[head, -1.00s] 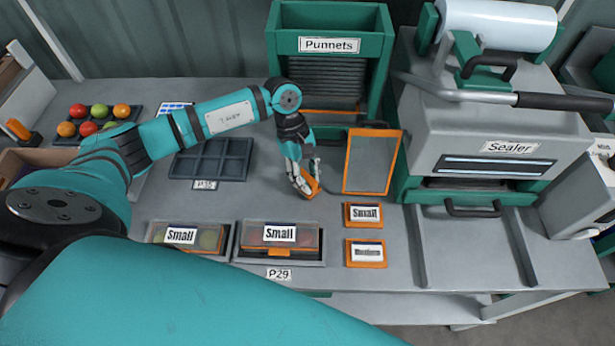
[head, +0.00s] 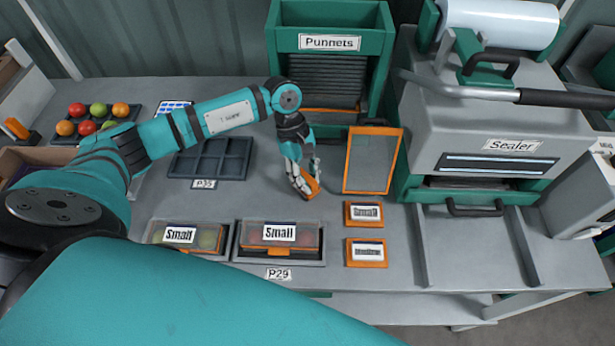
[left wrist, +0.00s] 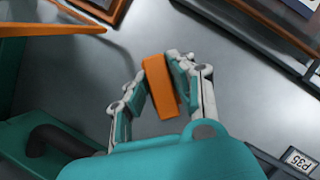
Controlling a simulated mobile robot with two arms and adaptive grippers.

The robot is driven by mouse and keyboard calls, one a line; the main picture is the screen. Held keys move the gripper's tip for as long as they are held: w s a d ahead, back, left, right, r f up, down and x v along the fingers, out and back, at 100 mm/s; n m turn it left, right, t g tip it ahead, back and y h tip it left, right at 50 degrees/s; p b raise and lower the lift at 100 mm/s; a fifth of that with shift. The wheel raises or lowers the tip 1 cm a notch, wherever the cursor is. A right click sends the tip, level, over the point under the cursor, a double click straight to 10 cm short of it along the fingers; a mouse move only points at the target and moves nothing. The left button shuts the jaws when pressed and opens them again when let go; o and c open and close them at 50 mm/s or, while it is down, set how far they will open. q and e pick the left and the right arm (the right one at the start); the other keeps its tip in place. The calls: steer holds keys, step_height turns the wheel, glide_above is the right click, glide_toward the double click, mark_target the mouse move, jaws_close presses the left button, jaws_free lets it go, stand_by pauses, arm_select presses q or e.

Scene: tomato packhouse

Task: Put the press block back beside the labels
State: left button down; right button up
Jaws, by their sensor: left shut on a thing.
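The press block (left wrist: 161,88) is an orange block. My left gripper (head: 303,186) is shut on it, and the block also shows in the head view (head: 312,186), low over the bench between the empty tray and the orange-framed panel. I cannot tell whether it touches the bench. In the left wrist view the fingers of my left gripper (left wrist: 155,95) lie on both sides of it. Two label holders, one upper (head: 363,214) and one lower (head: 366,253), lie right and nearer. My right gripper is not in view.
The orange-framed panel (head: 372,160) stands close to the right of the gripper. Small punnets (head: 279,252) sit in trays in front. An empty dark tray (head: 211,158) lies left. The punnet dispenser (head: 330,25) is behind and the sealer (head: 480,135) is at right. Bare bench surrounds the block.

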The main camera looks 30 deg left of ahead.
arm_select(q)
steer(key=shift+f, duration=0.15)
steer(key=c, duration=1.1)
jaws_free()
steer(key=c, duration=0.3)
steer(key=shift+r+p, duration=1.35)
steer(key=shift+r, duration=2.2)
steer(key=shift+s+f, duration=0.1)
